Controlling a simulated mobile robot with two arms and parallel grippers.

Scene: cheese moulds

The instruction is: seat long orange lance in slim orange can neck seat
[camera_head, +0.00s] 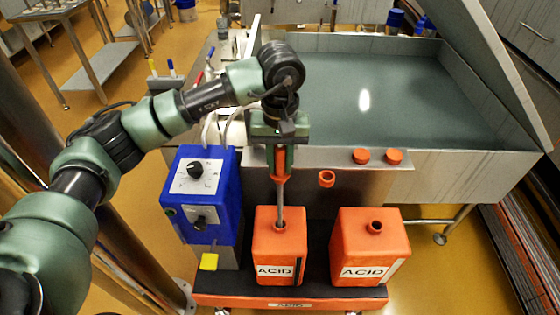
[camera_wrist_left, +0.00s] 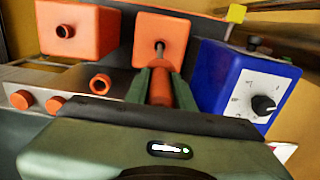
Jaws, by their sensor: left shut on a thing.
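The long orange lance (camera_head: 282,166) has an orange handle and a thin grey shaft. My left gripper (camera_head: 280,140) is shut on its handle and holds it about upright, shaft down. The slim orange can (camera_head: 279,246), labelled ACID, stands directly below. The shaft's lower end meets the neck seat (camera_head: 280,226) on its top; how deep it goes is hidden. The handle is clear above the can. The left wrist view shows the left gripper (camera_wrist_left: 161,82) around the handle (camera_wrist_left: 161,88) and the shaft leading to the slim can (camera_wrist_left: 162,30). My right gripper is not in view.
A wider orange ACID can (camera_head: 370,252) with an open neck stands to the right on the same cart (camera_head: 290,300). A blue box with dials (camera_head: 199,195) is close at left. Behind are an empty orange ring (camera_head: 327,178), two orange knobs (camera_head: 377,156) and a large vat (camera_head: 400,95).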

